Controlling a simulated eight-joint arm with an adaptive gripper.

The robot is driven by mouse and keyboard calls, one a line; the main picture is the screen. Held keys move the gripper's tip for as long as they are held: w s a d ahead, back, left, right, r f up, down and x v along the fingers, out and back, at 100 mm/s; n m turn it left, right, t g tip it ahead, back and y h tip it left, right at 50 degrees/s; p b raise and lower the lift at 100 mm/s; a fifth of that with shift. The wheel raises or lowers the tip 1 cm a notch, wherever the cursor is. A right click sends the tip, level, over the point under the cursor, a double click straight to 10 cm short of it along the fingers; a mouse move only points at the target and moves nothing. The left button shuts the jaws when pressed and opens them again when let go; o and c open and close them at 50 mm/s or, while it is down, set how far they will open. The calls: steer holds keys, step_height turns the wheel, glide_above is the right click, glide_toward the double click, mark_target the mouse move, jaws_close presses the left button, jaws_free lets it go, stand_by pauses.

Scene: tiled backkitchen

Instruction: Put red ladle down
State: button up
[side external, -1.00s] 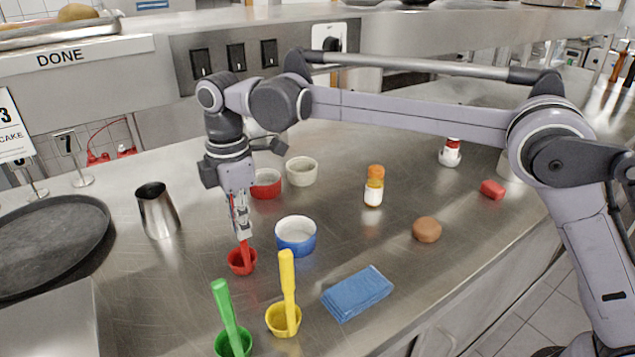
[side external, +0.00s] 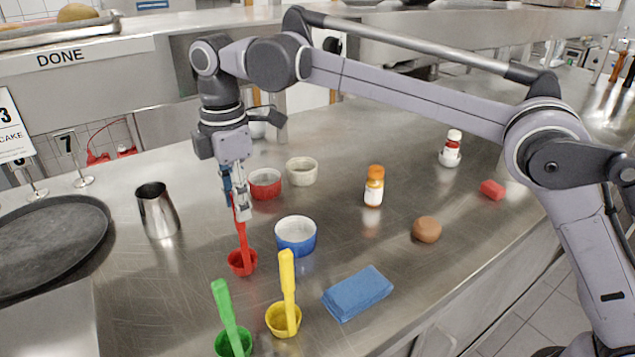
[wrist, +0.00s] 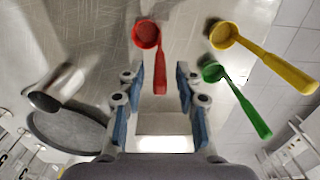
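The red ladle (side external: 242,262) rests with its bowl on the steel counter. Its handle points up and leans slightly toward the left. My gripper (side external: 237,208) is just above, around the upper end of the handle. In the wrist view my gripper (wrist: 156,84) has its fingers spread wide, with gaps on both sides of the handle of the red ladle (wrist: 146,35). The fingers do not touch the handle there.
A yellow ladle (side external: 285,320) and a green ladle (side external: 230,335) stand in front. A blue bowl (side external: 296,238) is close on the right, a metal pitcher (side external: 157,212) on the left. A blue cloth (side external: 357,293) and red bowl (side external: 265,184) are nearby.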

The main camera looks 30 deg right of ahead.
step_height(320, 180, up, 6)
steer(key=shift+w+a+r, duration=0.1)
steer(key=shift+r, duration=0.45)
steer(key=shift+d+r, duration=0.15)
steer(key=shift+d, duration=0.15)
steer(key=s+d+r+m+t+y, duration=0.1)
steer(key=s+d+m+t, duration=0.25)
steer(key=d+m, duration=0.95)
steer(key=s+d+f+m+t+h, duration=0.1)
steer(key=s+d+f+m+t, duration=0.2)
steer(key=s+d+f, duration=1.3)
steer(key=shift+s+d+f+m+t, duration=0.35)
steer(key=shift+d+m, duration=0.1)
steer(key=shift+m, duration=0.55)
